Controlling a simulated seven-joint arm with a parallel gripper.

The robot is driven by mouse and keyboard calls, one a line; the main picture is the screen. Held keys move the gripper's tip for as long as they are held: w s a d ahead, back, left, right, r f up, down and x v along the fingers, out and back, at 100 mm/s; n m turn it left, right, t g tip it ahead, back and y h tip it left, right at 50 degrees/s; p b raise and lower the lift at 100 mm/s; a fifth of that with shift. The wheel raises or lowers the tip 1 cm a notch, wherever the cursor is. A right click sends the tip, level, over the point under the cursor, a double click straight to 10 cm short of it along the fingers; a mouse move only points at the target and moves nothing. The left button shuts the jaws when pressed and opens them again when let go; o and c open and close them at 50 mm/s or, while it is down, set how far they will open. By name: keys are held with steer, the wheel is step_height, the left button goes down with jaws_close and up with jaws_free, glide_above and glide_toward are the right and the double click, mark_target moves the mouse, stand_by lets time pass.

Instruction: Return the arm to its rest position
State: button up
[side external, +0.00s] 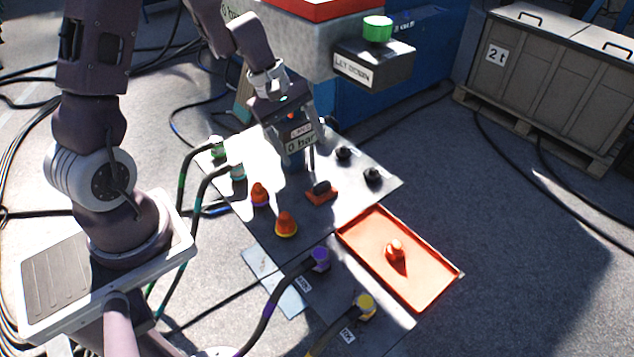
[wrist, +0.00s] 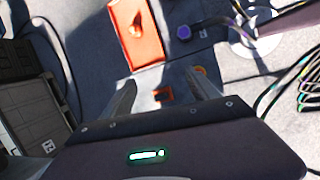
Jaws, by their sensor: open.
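My gripper (side external: 296,152) hangs over the back of the panel (side external: 362,205) in the side view, in front of a gauge block marked 0 bar. In the wrist view its two fingers (wrist: 163,88) are spread apart with nothing held between them. A small orange piece with a dark top (side external: 321,191) stands on the panel below; it shows between the fingers in the wrist view (wrist: 163,94). The arm is bent forward from its base, reaching over the panel.
A red tray (side external: 437,287) holds an orange cone (side external: 394,250). Two orange caps (side external: 286,224), black knobs (side external: 372,175), and green, purple (side external: 320,259) and yellow (side external: 364,305) cable plugs surround the panel. A box with a green button (side external: 377,30) overhangs behind.

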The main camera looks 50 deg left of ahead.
steer(key=s+d+r+m+t, duration=0.1)
steer(key=s+d+r+m, duration=0.1)
steer(key=d+r+m, duration=0.3)
steer(key=s+d+r+m, duration=0.2)
steer(key=d+r, duration=0.1)
steer(key=r, duration=0.4)
steer(key=s+r+m+t+y, duration=0.1)
steer(key=s+r+m, duration=0.2)
steer(key=s, duration=0.5)
steer(key=s+r+m+t+y, duration=0.1)
steer(key=s+r+m+y, duration=0.1)
steer(key=s+r+m, duration=0.2)
steer(key=s+m, duration=0.2)
steer(key=s, duration=0.2)
steer(key=shift+s+r, duration=0.15)
steer(key=shift+s, duration=0.05)
